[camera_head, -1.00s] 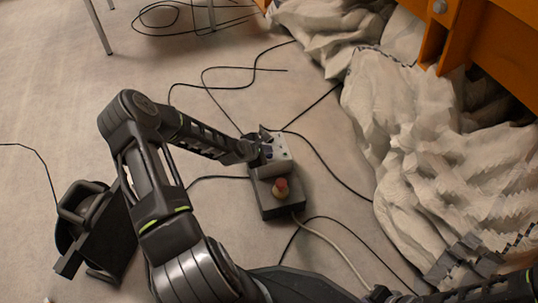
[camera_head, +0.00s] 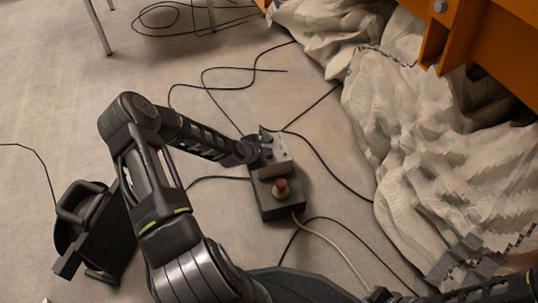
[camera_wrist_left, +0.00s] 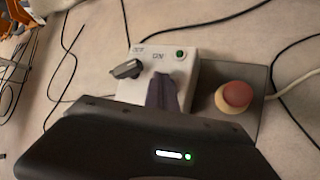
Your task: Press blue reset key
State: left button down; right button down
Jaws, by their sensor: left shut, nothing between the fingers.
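A control box (camera_head: 284,203) stands on the floor, with a light grey panel (camera_head: 283,167) at one end and a red mushroom button (camera_head: 281,187) at the other. My left gripper (camera_head: 265,145) is over the grey panel. In the left wrist view, the shut, empty fingers (camera_wrist_left: 163,92) reach over the panel (camera_wrist_left: 187,69), between a black rotary knob (camera_wrist_left: 127,69) and the red button (camera_wrist_left: 236,95). A small green button (camera_wrist_left: 179,54) shows beyond them. I cannot make out the blue key; the fingers cover part of the panel. Contact cannot be told.
Black cables (camera_head: 205,75) run loosely over the floor around the box. A crumpled whitish sheet (camera_head: 400,130) lies at the right, below an orange frame (camera_head: 490,45). A black object with a handle (camera_head: 88,225) stands at the left. Metal legs (camera_head: 98,28) show at the top left.

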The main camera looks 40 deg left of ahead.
aim_at(267, 157)
pick_arm(q)
jog(key=shift+f, duration=0.2)
dwell(0.4)
jog(key=shift+r+p, duration=0.65)
jog(key=shift+r, duration=0.3)
notch_tip(267, 157, up, 5)
jog(key=p, duration=0.4)
dwell(0.7)
